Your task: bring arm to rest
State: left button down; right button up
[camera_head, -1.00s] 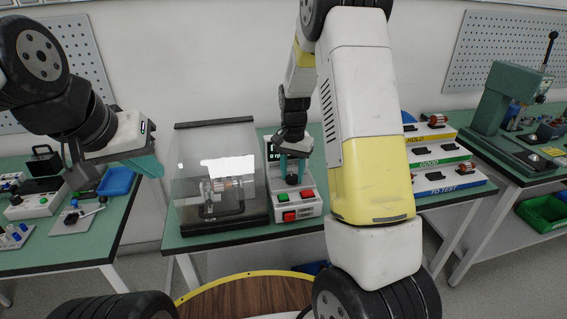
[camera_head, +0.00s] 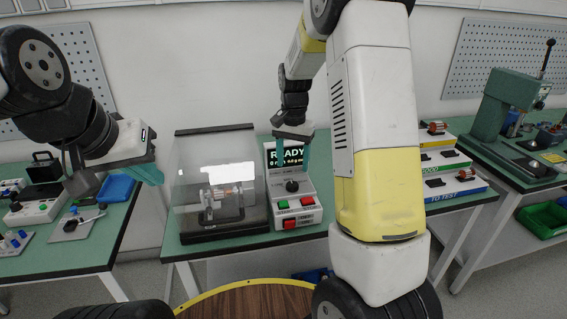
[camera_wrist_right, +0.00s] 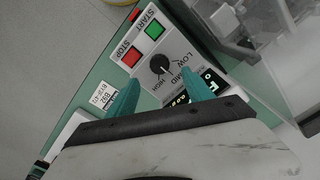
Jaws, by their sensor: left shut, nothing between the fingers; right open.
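My right gripper (camera_head: 293,150) hangs above the test box (camera_head: 296,207) on the middle table. In the right wrist view its two teal fingers (camera_wrist_right: 158,92) are apart with nothing between them. The box's black knob (camera_wrist_right: 160,64) shows beyond the fingertips, apart from them as far as I can tell. The box's screen reads READY in the head view. My left gripper (camera_head: 150,174) is at the left, shut and empty, in the air near the left table.
A clear-covered fixture (camera_head: 215,185) holding a stator stands left of the box. A rack with labelled tiers (camera_head: 445,170) is at the right, partly hidden by my right arm. A green press (camera_head: 505,100) stands further right. A blue tray (camera_head: 118,188) lies on the left table.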

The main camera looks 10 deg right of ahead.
jog(key=shift+r, duration=0.3)
jog(key=s+r+n+t+y, duration=0.2)
jog(key=s+r+n+t, duration=0.1)
jog(key=s+r, duration=0.85)
jog(key=s+a+r+n+t, duration=0.2)
jog(key=s+r+n+t, duration=0.1)
jog(key=s, duration=1)
jog(key=shift+s+r+n, duration=0.3)
jog(key=shift+r+n, duration=0.2)
jog(key=shift+r, duration=0.1)
